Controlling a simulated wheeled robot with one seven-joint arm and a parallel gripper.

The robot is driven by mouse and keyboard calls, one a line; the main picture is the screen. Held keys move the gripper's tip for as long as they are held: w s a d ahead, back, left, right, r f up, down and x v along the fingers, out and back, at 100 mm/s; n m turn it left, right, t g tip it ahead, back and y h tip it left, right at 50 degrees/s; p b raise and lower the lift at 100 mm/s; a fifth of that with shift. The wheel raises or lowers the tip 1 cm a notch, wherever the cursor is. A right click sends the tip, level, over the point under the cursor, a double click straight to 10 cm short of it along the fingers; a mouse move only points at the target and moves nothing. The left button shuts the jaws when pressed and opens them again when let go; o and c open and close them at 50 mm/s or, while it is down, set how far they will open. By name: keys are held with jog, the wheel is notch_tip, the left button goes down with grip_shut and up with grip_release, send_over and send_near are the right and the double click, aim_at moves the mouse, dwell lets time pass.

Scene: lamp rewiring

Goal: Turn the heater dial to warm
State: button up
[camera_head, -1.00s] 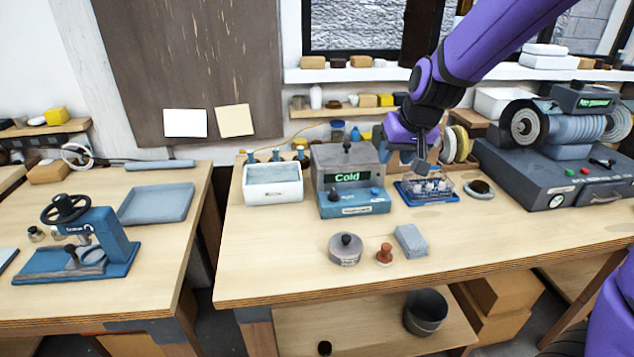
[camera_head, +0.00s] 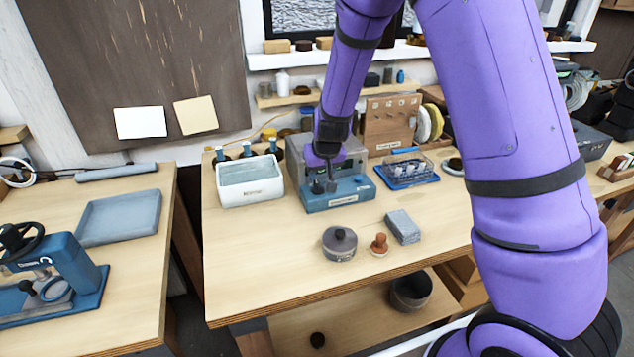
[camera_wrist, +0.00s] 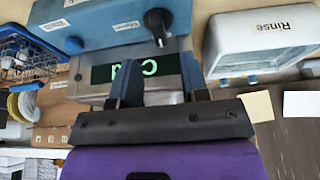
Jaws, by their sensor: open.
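The heater is a grey box on a blue base (camera_head: 345,196), standing on the bench. In the wrist view, which looks upside down, its blue base (camera_wrist: 110,18) fills the top. A black dial (camera_wrist: 158,22) with a pointer ridge sits on that base. My gripper (camera_head: 325,184) is in front of the heater in the head view and hides its display and dial. In the wrist view my gripper (camera_wrist: 158,62) is open and empty, its two blue-grey fingers apart and pointing toward the dial.
A white rinse tub (camera_head: 250,183) stands left of the heater, and a blue rack (camera_head: 407,170) stands to its right. A round grey tin (camera_head: 339,243), a brown stamp (camera_head: 379,244) and a grey block (camera_head: 403,227) lie in front. The bench's front left is clear.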

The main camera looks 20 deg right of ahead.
aim_at(318, 183)
jog(key=shift+x, duration=3.1)
jog(key=shift+c, duration=0.2)
grip_shut()
